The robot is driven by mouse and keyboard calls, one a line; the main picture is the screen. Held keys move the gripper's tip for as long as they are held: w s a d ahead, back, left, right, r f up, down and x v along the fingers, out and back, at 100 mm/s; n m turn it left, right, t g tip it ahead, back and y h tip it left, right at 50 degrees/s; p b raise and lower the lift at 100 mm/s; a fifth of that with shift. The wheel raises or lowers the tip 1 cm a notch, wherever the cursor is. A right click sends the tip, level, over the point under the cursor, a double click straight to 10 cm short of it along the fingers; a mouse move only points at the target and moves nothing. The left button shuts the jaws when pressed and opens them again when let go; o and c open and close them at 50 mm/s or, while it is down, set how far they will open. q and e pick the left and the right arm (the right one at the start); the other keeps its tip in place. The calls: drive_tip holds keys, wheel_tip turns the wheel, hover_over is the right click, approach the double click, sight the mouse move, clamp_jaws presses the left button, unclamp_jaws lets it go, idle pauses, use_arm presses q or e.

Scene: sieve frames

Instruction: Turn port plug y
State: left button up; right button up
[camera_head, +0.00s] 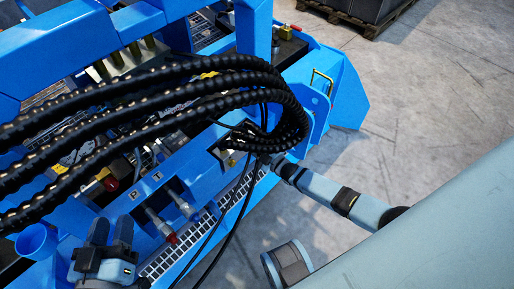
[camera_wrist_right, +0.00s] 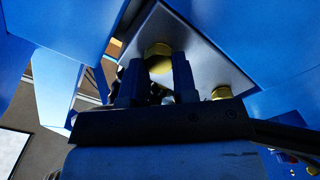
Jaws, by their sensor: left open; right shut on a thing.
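In the right wrist view, my right gripper (camera_wrist_right: 158,72) points up at a grey metal plate (camera_wrist_right: 190,48) and is shut on a brass hex plug (camera_wrist_right: 158,49). No letter marking the plug is readable, so I cannot tell if it is port plug y. A second brass plug (camera_wrist_right: 221,93) sits lower right on the plate, apart from the fingers. In the head view the right arm reaches in from the right, and its gripper's tips are hidden by hoses. My left gripper (camera_head: 110,232) is open and empty at the lower left.
Thick black ribbed hoses (camera_head: 190,92) arch over the blue machine (camera_head: 335,88). Two metal couplings stand on its front panel, one with a red end (camera_head: 171,238); a "P" label is beside them. Blue walls crowd the right gripper.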

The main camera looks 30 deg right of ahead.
drive_tip(key=shift+m, duration=0.3)
use_arm(q)
drive_tip(key=shift+d+r+t+b, duration=0.15)
drive_tip(key=shift+r+t+b, duration=0.2)
drive_tip(key=shift+r, duration=0.25)
use_arm(e)
drive_tip(key=m, duration=1.5)
drive_tip(key=shift+w+d, duration=0.1)
drive_tip(key=shift+d, duration=0.2)
use_arm(q)
drive_tip(key=shift+w+d+r, duration=0.1)
drive_tip(key=shift+r, duration=0.15)
use_arm(e)
drive_tip(key=shift+m, duration=0.3)
drive_tip(key=o, duration=0.9)
use_arm(q)
drive_tip(key=shift+s+f, duration=0.25)
drive_tip(key=shift+f, duration=0.05)
